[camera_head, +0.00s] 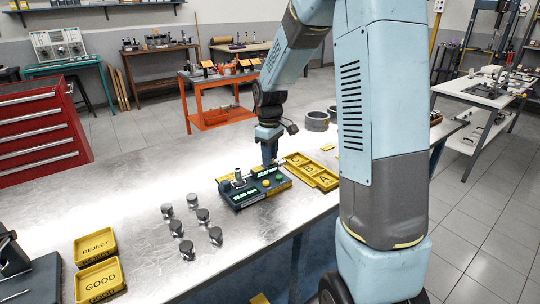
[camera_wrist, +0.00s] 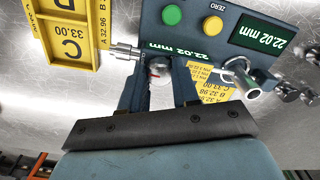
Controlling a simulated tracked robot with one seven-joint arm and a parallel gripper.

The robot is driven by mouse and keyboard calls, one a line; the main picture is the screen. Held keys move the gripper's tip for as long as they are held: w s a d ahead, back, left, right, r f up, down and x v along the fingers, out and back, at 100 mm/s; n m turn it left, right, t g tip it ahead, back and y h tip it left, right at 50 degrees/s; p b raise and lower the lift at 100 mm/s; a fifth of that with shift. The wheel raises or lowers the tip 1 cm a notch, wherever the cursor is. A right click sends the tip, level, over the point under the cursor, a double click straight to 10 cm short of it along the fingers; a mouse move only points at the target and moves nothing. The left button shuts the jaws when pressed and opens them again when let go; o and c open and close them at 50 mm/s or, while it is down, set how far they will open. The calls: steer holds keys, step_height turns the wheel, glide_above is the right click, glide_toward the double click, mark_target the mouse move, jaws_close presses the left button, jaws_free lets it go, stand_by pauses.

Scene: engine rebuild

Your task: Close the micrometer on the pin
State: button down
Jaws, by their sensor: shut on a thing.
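The dark micrometer unit (camera_head: 255,190) stands on the bench in the head view. In the wrist view, its body (camera_wrist: 210,12) carries green and yellow buttons and two displays reading 22.02 mm. An upright silver pin (camera_head: 238,174) stands at the unit's left end; it appears to be the shiny cylinder (camera_wrist: 240,78) in the wrist view. Whether measuring faces touch it is unclear. My gripper (camera_head: 268,162) is over the unit's back edge. In the wrist view, my gripper (camera_wrist: 160,90) is shut on a grey round knob (camera_wrist: 160,68), partly hidden by the fingers.
Several loose silver pins (camera_head: 202,215) stand on the bench to the left. REJECT (camera_head: 96,246) and GOOD (camera_head: 100,281) trays are at front left. Yellow lettered trays (camera_head: 312,171) lie right of the unit; one marked C (camera_wrist: 66,45) shows in the wrist view.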

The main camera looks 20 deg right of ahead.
steer(key=shift+w+r+n, duration=0.1)
steer(key=shift+n, duration=0.4)
steer(key=c, duration=0.8)
jaws_free()
step_height(320, 180, up, 14)
steer(key=shift+f, duration=0.25)
